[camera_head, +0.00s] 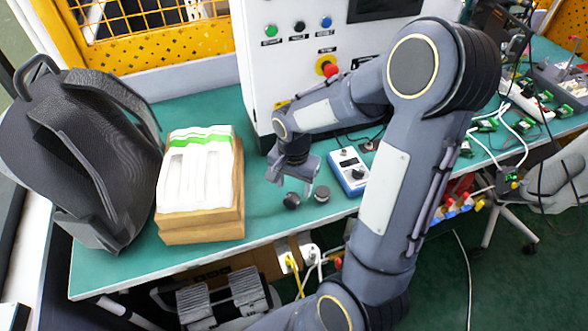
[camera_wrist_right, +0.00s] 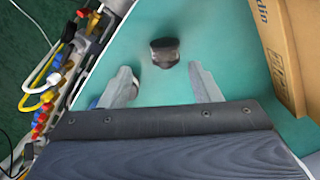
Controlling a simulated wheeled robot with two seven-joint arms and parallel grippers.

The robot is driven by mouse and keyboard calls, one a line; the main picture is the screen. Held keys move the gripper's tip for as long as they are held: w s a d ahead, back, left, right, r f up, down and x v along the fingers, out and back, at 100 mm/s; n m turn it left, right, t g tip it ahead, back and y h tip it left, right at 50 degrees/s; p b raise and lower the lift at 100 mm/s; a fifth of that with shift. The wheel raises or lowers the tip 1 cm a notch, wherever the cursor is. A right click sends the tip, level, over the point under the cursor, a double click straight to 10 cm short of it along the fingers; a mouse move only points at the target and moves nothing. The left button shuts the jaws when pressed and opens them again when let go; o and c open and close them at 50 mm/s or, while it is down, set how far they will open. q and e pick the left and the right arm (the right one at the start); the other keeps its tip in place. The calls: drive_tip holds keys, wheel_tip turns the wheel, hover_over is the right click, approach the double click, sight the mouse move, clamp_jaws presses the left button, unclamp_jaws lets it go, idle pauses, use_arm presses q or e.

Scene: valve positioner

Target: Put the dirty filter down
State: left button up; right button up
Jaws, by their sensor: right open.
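Two small dark cylindrical parts lie on the green table. One dark part (camera_head: 291,200), also in the right wrist view (camera_wrist_right: 165,52), lies just beyond my fingertips and looks tilted or on its side. The other, a grey-topped part (camera_head: 321,194), is close to its right and looks upright; in the right wrist view it is mostly hidden behind the left finger. I cannot tell for sure which is the dirty filter. My right gripper (camera_head: 292,183) is open and empty above the table, its fingers (camera_wrist_right: 160,72) apart. My left gripper is not in view.
A cardboard box (camera_head: 200,228) with white and green packs stands left of the gripper, beside a dark backpack (camera_head: 85,150). A blue device (camera_head: 349,170) is right of the parts. A white control cabinet (camera_head: 290,65) stands behind. The table's front edge is close.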

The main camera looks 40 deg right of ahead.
sight(294, 198)
wheel_tip(294, 198, up, 6)
drive_tip(key=s+a+r+n+t+y, duration=0.2)
drive_tip(key=s+a+r+n, duration=0.1)
drive_tip(key=s+a+n, duration=0.2)
drive_tip(key=s+a+r+n+t+y, duration=0.1)
drive_tip(key=s+a+r+n+t, duration=0.2)
drive_tip(key=s+a+n, duration=0.2)
drive_tip(key=shift+s+a+r+n+t+y, duration=0.3)
drive_tip(key=shift+s+n+y, duration=0.15)
drive_tip(key=shift+s, duration=1.2)
